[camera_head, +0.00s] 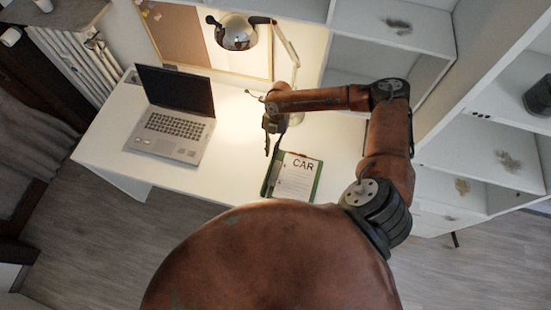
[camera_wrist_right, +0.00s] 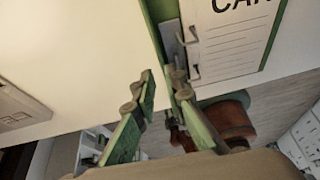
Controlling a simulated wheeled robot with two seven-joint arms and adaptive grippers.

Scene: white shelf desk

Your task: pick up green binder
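The green binder (camera_head: 298,180) lies on the white desk with a white sheet marked "CAR" on its front. In the wrist view the binder (camera_wrist_right: 230,45) fills the upper right, its green spine running down toward my fingers. My right gripper (camera_head: 270,147) is over the desk by the binder's left, spine side. In the wrist view the right gripper (camera_wrist_right: 162,82) has a gap between its fingers and nothing in it. One finger appears close to the spine's end; whether it touches cannot be told. My left gripper is not in view.
An open laptop (camera_head: 172,132) stands on the desk (camera_head: 225,165) left of the gripper. A desk lamp (camera_head: 237,33) stands at the back. White shelves (camera_head: 490,150) rise on the right. Bare desk lies between laptop and binder.

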